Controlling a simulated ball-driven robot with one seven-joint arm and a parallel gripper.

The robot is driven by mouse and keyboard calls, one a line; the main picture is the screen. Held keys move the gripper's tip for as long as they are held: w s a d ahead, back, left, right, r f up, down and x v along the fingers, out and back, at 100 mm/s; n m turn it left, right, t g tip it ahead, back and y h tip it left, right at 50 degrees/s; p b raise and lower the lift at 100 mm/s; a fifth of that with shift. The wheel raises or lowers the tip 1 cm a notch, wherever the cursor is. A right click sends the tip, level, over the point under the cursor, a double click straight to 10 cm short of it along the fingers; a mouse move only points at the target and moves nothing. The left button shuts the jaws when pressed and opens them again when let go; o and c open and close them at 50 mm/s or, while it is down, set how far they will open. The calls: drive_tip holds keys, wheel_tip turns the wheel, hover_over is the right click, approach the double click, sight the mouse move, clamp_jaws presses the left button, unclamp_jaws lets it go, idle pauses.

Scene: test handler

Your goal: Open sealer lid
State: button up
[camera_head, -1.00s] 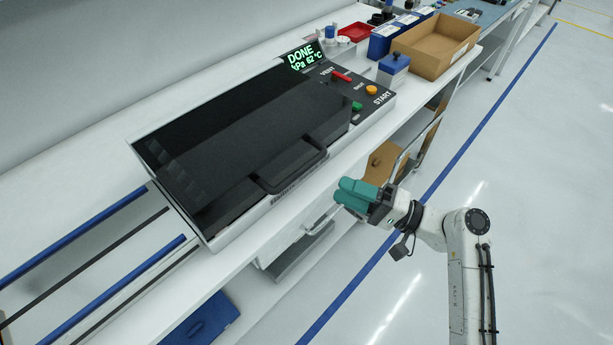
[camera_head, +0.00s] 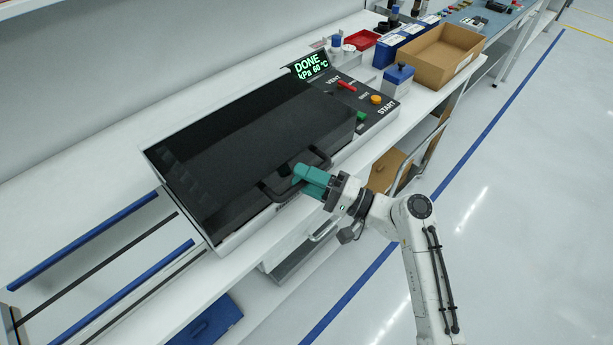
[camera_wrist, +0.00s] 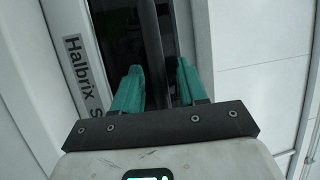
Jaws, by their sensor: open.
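The sealer (camera_head: 222,248) is a white-framed machine on the bench, with a dark lid (camera_head: 240,135) that lies down over it. A black bar handle (camera_head: 268,190) runs along the lid's front edge. My gripper (camera_head: 303,176) has teal fingers and is at the right part of this handle. In the wrist view my gripper (camera_wrist: 157,75) is open, and the dark handle bar (camera_wrist: 153,50) passes between the two fingers with gaps beside it.
A control panel right of the lid has a display (camera_head: 311,66) reading DONE, a red lever (camera_head: 346,86), an orange button (camera_head: 376,99) and a green button (camera_head: 361,116). A cardboard box (camera_head: 440,72) and blue-lidded container (camera_head: 398,78) stand beyond. The aisle floor is free.

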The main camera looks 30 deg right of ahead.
clamp_jaws()
idle(0.3)
idle(0.3)
